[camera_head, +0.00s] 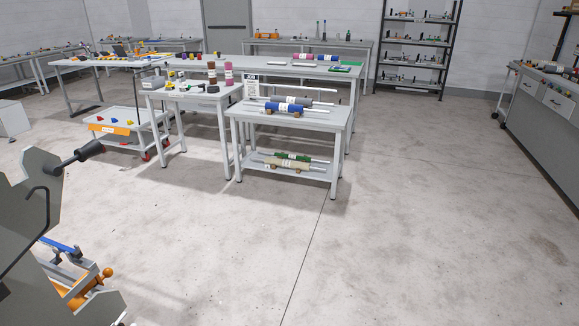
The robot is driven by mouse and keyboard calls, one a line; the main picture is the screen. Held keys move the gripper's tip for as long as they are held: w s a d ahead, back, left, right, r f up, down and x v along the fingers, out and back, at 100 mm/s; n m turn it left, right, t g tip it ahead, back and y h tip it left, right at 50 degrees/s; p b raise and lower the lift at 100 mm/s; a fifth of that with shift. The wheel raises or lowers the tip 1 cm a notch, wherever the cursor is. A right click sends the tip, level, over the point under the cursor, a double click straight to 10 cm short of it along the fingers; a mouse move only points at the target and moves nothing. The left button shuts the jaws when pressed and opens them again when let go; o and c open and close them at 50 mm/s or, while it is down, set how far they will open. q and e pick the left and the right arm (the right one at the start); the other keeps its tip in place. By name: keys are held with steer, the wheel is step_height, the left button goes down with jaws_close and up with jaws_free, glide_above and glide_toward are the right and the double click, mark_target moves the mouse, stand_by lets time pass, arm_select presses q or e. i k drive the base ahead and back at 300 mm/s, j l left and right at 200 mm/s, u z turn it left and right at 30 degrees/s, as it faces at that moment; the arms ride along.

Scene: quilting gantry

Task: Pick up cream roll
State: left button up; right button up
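A cream or beige roll (301,166) with a white label lies on the lower shelf of the front grey table (290,121), on a pale bar. A green roll (293,156) lies just behind it on the same shelf. The table top is above both rolls, and the side facing me is open. Neither of my grippers is in view, and nothing is seen touching the roll.
A blue roll (287,108) and a grey roll (296,100) lie on the table top. A low trolley (151,119) stands to the left. A grey machine frame (25,225) fills the lower left. Open floor (400,220) lies in front and right.

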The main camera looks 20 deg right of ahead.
mark_target(277, 162)
steer(key=u, duration=1.5)
steer(key=z, duration=2.05)
steer(key=i+z, duration=0.15)
steer(key=i, duration=0.8)
steer(key=i+j+z, duration=0.15)
steer(key=i, duration=0.8)
steer(key=i+j+u, duration=0.1)
steer(key=i+u, duration=0.25)
steer(key=i, duration=0.4)
steer(key=i+l+u, duration=0.1)
steer(key=i+u, duration=0.2)
steer(key=i, duration=0.5)
steer(key=i+j+z, duration=0.45)
steer(key=i, duration=0.15)
steer(key=i+j+z, duration=0.4)
steer(key=i+j, duration=0.1)
steer(key=i, duration=0.1)
